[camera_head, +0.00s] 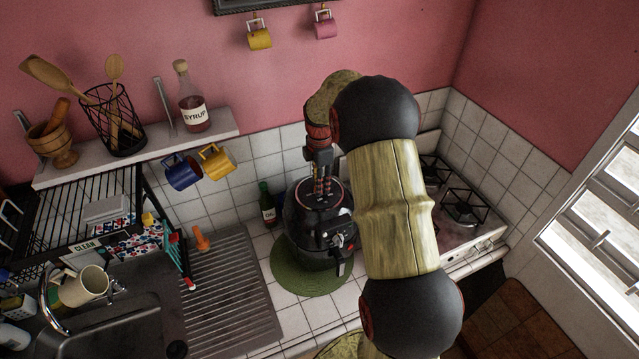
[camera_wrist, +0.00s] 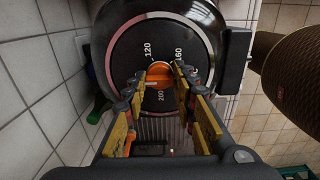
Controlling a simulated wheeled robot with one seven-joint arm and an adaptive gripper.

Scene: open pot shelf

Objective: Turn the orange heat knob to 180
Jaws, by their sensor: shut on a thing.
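The orange heat knob (camera_wrist: 158,73) sits on the dark round top of the black air fryer (camera_wrist: 118,62), between my fingertips in the wrist view. My gripper (camera_wrist: 160,74) is shut on the knob from above, one finger on each side. The marks 120, 60 (perhaps part of 160) and 200 show around the knob. No 180 mark is readable, and I cannot tell which mark the knob points to. In the head view my gripper (camera_head: 322,188) reaches down onto the air fryer (camera_head: 301,232), and the knob is hidden there.
The air fryer stands on a round green mat (camera_head: 290,279) on the tiled counter. An oil bottle (camera_head: 267,206) stands close on its left. A ribbed drainer (camera_head: 225,300) and sink lie further left. A stove (camera_head: 466,215) is at right, partly behind my arm.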

